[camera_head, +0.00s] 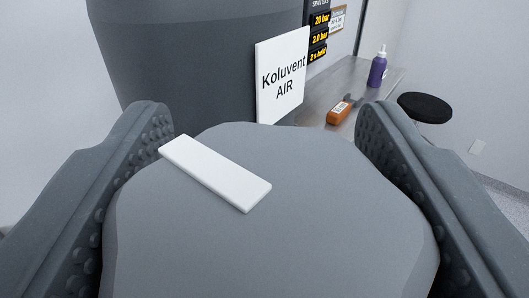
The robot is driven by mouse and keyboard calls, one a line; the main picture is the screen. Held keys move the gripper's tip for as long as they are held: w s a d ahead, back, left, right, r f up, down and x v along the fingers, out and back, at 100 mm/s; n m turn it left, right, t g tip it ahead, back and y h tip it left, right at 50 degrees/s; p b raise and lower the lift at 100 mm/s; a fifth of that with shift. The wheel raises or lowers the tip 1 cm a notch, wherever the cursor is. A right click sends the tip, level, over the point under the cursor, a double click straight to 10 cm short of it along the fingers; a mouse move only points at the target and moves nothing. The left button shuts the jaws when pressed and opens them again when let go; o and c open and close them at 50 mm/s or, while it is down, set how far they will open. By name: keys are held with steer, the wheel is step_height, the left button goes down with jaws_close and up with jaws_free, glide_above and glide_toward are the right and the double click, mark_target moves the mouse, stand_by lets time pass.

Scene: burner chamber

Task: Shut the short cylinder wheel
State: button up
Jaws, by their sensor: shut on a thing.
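The wheel (270,230) is a large grey knob with lobed edges and a raised white bar on its face, filling the lower middle of the head view. The white bar slants down to the right. My gripper (264,125) has one studded finger at each side of the wheel and is shut on it. A dark grey cylinder (195,60) stands behind the wheel with a white sign reading "Koluvent AIR". The cylinder's lower part and the wheel's stem are hidden.
A metal table (340,88) at the back right holds an orange device (340,112) and a purple bottle (378,70). A black round stool (425,107) stands right of it. A dark panel (319,40) with yellow readouts hangs behind the sign.

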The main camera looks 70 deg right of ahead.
steer(key=o, duration=1)
steer(key=b+v, duration=0.1)
steer(key=v, duration=1.2)
steer(key=shift+a, duration=0.4)
steer(key=shift+f, duration=0.1)
steer(key=s+r+n+t+y, duration=0.4)
steer(key=s+r+n+y, duration=0.2)
steer(key=s+r+n, duration=0.15)
steer(key=s+a+f+n+t+y+p, duration=0.1)
steer(key=s+a+f+n+t+y, duration=0.1)
steer(key=s+a+n+t+y, duration=0.2)
steer(key=s+a+n+y, duration=0.2)
steer(key=s+a+y, duration=0.2)
steer(key=s+y, duration=0.2)
steer(key=shift+t+y, duration=0.3)
